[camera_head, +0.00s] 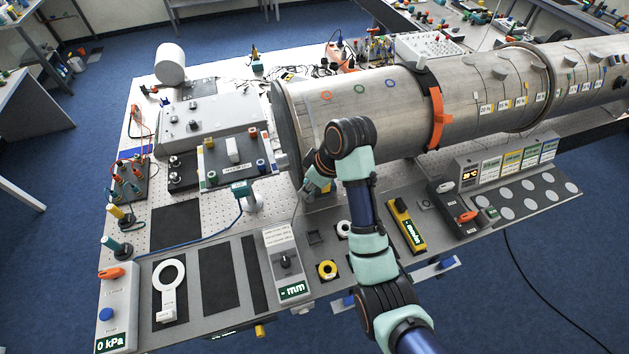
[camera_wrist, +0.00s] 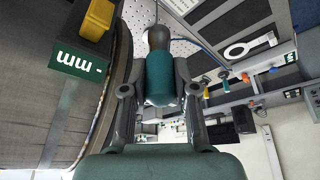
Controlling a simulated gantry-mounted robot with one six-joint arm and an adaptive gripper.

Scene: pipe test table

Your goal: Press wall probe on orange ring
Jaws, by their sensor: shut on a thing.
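My gripper (camera_head: 313,190) is below the near end of the big metal pipe, partly hidden by my wrist. In the wrist view my gripper (camera_wrist: 159,90) is shut on a teal body with a dark rounded end, which I take as the wall probe (camera_wrist: 160,78). The probe's contact with anything cannot be made out. The orange ring (camera_head: 326,96) is a small outline on the upper side of the pipe (camera_head: 395,105), near its left end. It is clear of my gripper, which is lower and nearer the front.
A blue ring (camera_head: 390,83) and a green ring (camera_head: 359,89) are marked right of the orange one. An orange strap (camera_head: 436,118) circles the pipe. A yellow block (camera_wrist: 96,18) with a green mm display (camera_wrist: 82,62) is close beside my gripper. A grey instrument box (camera_head: 210,115) stands left of the pipe.

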